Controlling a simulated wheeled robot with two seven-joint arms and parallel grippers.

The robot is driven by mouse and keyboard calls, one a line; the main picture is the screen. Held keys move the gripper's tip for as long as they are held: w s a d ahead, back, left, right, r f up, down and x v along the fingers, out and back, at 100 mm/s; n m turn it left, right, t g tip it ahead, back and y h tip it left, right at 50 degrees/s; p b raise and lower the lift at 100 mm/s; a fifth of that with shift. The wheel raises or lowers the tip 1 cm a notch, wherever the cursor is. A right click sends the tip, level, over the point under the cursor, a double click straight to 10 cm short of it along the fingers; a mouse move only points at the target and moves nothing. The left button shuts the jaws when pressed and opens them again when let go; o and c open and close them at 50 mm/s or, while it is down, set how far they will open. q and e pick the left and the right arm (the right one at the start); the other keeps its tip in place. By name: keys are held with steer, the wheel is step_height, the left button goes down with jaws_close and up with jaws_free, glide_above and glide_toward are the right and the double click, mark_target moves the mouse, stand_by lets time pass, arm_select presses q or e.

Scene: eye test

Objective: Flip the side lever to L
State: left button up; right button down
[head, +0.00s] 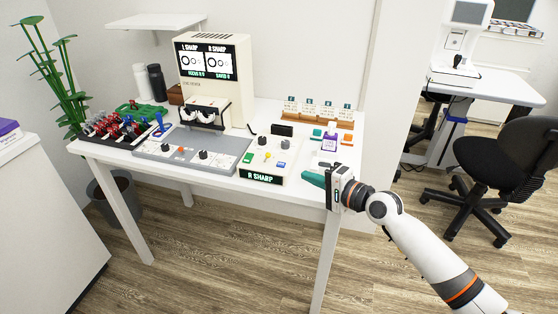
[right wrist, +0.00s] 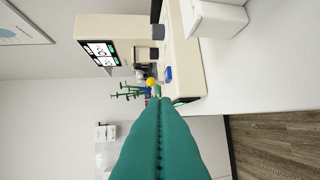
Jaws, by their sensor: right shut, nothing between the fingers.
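The cream control box (head: 262,158) stands on the white table, and its front display reads "R SHARP". I cannot tell for sure which part is the side lever. In the right wrist view a yellow ball (right wrist: 151,81) shows just past the fingertips, beside a blue button (right wrist: 168,73). My right gripper (head: 306,177) is shut and empty, its green fingers just right of the box, apart from it as far as I see. My left gripper is not in view.
The cream tester (head: 214,75) with its two-part screen stands behind a grey control panel (head: 190,152). A rack of colored parts (head: 118,127) is at the left. A white bottle with a purple label (head: 330,140) and card holders (head: 318,112) stand behind my right gripper.

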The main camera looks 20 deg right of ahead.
mark_target(279, 169)
steer(key=x, duration=0.7)
steer(key=r+x, duration=0.1)
steer(key=x, duration=0.3)
steer(key=shift+w+a, duration=0.1)
steer(key=shift+a, duration=0.05)
steer(key=shift+r, duration=0.1)
